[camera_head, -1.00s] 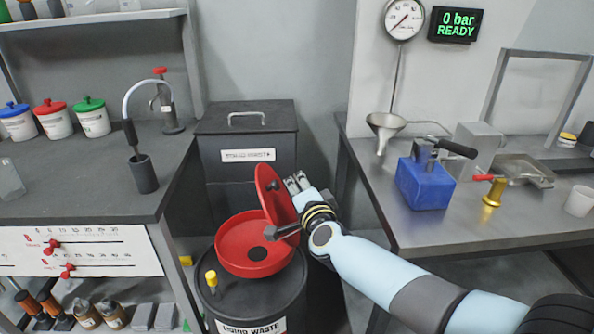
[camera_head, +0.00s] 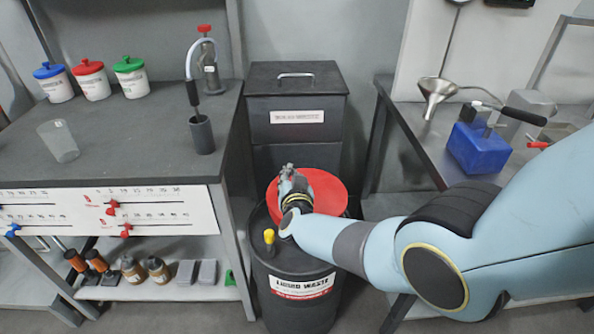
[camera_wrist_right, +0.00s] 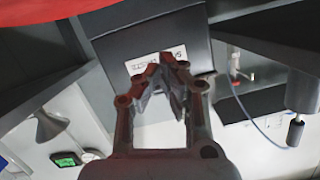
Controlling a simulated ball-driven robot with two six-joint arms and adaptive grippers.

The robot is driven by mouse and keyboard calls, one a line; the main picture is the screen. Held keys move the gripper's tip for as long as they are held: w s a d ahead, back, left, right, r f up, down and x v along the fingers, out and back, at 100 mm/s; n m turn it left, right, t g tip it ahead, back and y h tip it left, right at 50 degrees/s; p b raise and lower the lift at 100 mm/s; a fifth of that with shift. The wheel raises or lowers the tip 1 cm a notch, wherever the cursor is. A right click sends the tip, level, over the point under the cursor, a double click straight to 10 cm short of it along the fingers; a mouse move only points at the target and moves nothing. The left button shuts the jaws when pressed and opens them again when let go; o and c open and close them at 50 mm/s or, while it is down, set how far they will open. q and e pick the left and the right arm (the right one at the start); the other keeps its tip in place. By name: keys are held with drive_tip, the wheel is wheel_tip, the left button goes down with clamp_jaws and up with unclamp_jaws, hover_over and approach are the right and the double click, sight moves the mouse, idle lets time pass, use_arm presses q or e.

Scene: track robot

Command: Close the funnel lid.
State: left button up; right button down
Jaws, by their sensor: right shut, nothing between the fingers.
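The red funnel (camera_head: 328,190) sits on top of the black liquid waste drum (camera_head: 318,262). Its red lid now looks flat, lying down over the funnel, with no open bowl showing; my right gripper and wrist hide its left part, so I cannot tell whether it is fully seated. My right gripper (camera_head: 287,172) is shut and empty, above the far left part of the red top. In the right wrist view its fingers (camera_wrist_right: 167,62) are close together with nothing between them, and a red surface (camera_wrist_right: 60,14) crosses the top left. My left gripper is out of view.
A yellow-capped fitting (camera_head: 269,238) stands on the drum's left. A black lidded bin (camera_head: 296,90) is behind. The left bench (camera_head: 110,155) and the right metal table (camera_head: 410,125) flank the drum.

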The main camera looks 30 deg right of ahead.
drive_tip(key=f+b, duration=0.1)
drive_tip(key=a+f+n, duration=0.1)
drive_tip(key=w+f+b, duration=0.1)
drive_tip(key=shift+a+f+b, duration=0.2)
drive_tip(key=shift+f+b, duration=0.05)
drive_tip(key=shift+b, duration=0.05)
drive_tip(key=shift+w+a+f+b, duration=0.15)
drive_tip(key=shift+a+f+b, duration=0.15)
drive_tip(key=shift+f+b, duration=0.45)
